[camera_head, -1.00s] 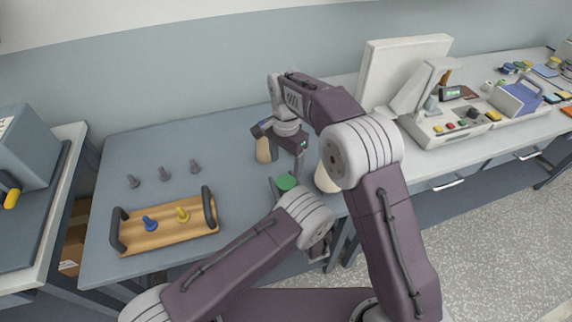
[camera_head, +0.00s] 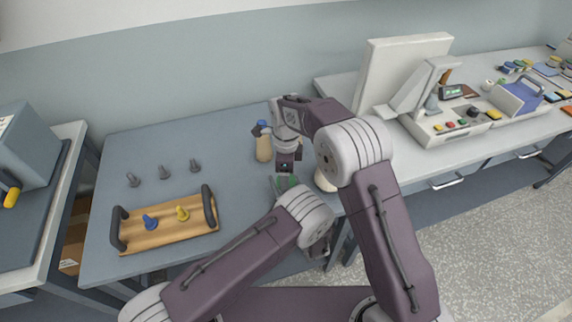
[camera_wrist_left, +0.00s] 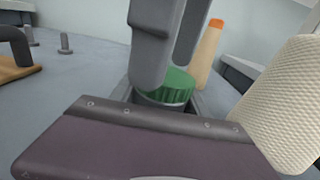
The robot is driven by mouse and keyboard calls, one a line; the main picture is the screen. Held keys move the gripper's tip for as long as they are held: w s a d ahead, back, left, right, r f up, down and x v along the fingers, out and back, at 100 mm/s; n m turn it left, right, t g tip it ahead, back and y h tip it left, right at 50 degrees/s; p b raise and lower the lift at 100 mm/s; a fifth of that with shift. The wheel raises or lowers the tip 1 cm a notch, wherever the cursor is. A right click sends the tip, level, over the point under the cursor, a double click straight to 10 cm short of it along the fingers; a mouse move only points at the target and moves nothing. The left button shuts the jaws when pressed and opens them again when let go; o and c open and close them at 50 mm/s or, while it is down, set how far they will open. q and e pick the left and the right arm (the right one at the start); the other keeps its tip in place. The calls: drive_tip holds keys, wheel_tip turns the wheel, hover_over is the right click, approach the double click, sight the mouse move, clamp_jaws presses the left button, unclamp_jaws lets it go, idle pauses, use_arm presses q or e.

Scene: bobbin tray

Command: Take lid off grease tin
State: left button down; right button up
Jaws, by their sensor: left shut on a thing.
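The grease tin has a ridged green lid, which shows in the head view (camera_head: 288,183) and the left wrist view (camera_wrist_left: 172,95). My left gripper (camera_head: 283,188) is shut on the tin's body below the lid; its dark fingers lie at either side in the left wrist view. The tin's body is mostly hidden. My right gripper (camera_head: 285,172) points down over the lid. In the left wrist view its two grey fingers (camera_wrist_left: 167,72) are apart, one in front at the lid's near left edge, the other farther back. Contact with the lid is unclear.
A wooden tray (camera_head: 170,240) with dark handles holds a blue and a yellow peg. A blue-capped bottle (camera_head: 263,148) stands behind the grippers. A cream container (camera_head: 325,182) stands close right.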

drive_tip(key=shift+f, duration=0.8)
drive_tip(key=shift+c, duration=0.3)
